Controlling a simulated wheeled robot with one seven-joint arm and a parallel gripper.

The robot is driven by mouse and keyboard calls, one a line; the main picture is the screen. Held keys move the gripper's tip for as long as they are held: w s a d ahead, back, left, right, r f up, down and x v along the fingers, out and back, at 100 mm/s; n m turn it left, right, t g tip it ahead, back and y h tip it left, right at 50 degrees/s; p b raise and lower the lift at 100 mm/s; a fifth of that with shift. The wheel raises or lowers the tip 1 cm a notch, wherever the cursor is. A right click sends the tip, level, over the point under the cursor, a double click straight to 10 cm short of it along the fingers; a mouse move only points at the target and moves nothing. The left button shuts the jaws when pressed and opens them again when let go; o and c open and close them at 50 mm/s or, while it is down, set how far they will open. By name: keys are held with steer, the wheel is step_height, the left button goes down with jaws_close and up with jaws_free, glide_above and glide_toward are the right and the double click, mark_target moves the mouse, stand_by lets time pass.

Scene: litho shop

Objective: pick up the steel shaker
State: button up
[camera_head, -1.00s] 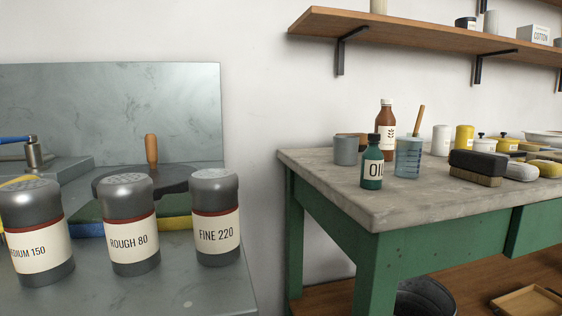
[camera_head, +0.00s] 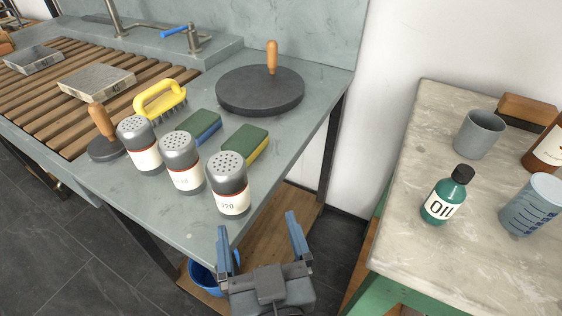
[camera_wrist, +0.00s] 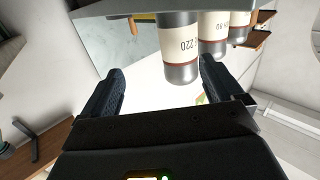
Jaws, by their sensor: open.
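Three steel shakers with perforated tops and cream labels stand upright in a row on the grey counter (camera_head: 200,235). The nearest is the Fine 220 shaker (camera_head: 228,183); beside it are the Rough 80 shaker (camera_head: 183,162) and the Medium 150 shaker (camera_head: 141,146). My gripper (camera_head: 258,230) is open and empty, just off the counter's edge, in front and to the right of the Fine 220 shaker. In the wrist view the Fine 220 shaker (camera_wrist: 180,45) shows beyond and between the fingers (camera_wrist: 162,72), apart from them. The other two stand to its right.
Two sponges (camera_head: 245,143) and a yellow-handled brush (camera_head: 160,102) lie behind the shakers. A dark disc with a wooden handle (camera_head: 260,92) sits farther back. A marble-topped table (camera_head: 440,120) with a green oil bottle (camera_head: 446,196) stands at right, across a gap.

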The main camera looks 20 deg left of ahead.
mark_target(226, 169)
steer(key=a+r, duration=0.1)
steer(key=r, duration=0.1)
steer(key=a+r+p, duration=0.1)
steer(key=shift+a+r, duration=0.4)
steer(key=shift+w+a+r, duration=0.15)
steer(key=shift+a+r, duration=0.05)
steer(key=shift+a, duration=0.05)
steer(key=x, duration=0.2)
steer(key=p+x, duration=0.1)
steer(key=x, duration=0.1)
steer(key=p+x, duration=0.1)
steer(key=x, duration=0.1)
steer(key=shift+w+a+r, duration=0.1)
steer(key=shift+a+r, duration=0.25)
steer(key=shift+a, duration=0.05)
steer(key=shift+w+a, duration=0.25)
steer(key=shift+w, duration=0.1)
steer(key=c, duration=1.2)
